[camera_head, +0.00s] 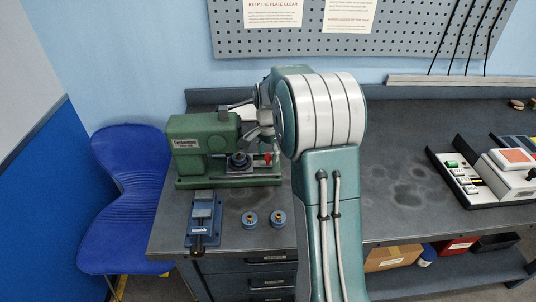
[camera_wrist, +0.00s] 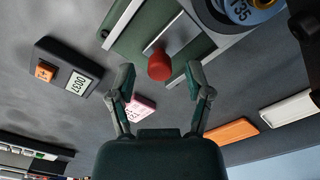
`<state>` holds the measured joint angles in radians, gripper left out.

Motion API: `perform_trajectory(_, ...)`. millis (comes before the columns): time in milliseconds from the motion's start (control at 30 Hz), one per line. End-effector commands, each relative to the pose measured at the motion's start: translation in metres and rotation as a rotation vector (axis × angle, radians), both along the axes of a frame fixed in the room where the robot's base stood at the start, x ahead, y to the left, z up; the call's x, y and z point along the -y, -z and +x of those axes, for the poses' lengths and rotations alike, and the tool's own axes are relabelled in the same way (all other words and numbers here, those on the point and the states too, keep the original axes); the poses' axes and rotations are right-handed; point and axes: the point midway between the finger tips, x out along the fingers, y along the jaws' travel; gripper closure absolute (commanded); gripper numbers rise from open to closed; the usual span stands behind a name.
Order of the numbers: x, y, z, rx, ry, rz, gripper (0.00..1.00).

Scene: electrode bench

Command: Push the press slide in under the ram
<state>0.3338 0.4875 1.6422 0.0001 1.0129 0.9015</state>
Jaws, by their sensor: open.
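The green press (camera_head: 200,140) stands at the back left of the bench. Its slide lies low at the front of the press, carrying a dark round die (camera_head: 238,160). A red knob (camera_head: 267,158) is at the right end. In the wrist view the red knob (camera_wrist: 160,66) stands out from a pale metal plate (camera_wrist: 172,34) on the green base (camera_wrist: 150,20). My gripper (camera_wrist: 161,72) is open, its two fingers apart on either side of the knob's line. No touch between fingers and knob shows. The ram is hard to make out; my arm hides part of the press's right side.
A blue vise (camera_head: 203,212) and two small blue cups (camera_head: 250,219) (camera_head: 278,218) stand in front of the press.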

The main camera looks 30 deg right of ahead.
Motion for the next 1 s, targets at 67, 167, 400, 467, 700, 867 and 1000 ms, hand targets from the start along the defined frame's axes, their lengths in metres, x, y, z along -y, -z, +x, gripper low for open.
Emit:
perform_trajectory(67,0.000,-0.012,0.001,0.005,0.000,-0.002,0.35)
perform_trajectory(167,0.000,-0.032,0.001,0.006,0.000,-0.002,0.35)
perform_trajectory(400,0.001,-0.081,0.002,0.004,0.000,-0.002,0.35)
perform_trajectory(467,0.001,-0.091,0.002,0.004,0.000,-0.002,0.35)
perform_trajectory(700,0.001,-0.113,0.002,0.001,0.000,-0.001,0.35)
perform_trajectory(867,0.001,-0.114,0.002,0.000,0.000,0.000,0.35)
perform_trajectory(1000,0.001,-0.113,0.002,0.000,0.000,0.000,0.35)
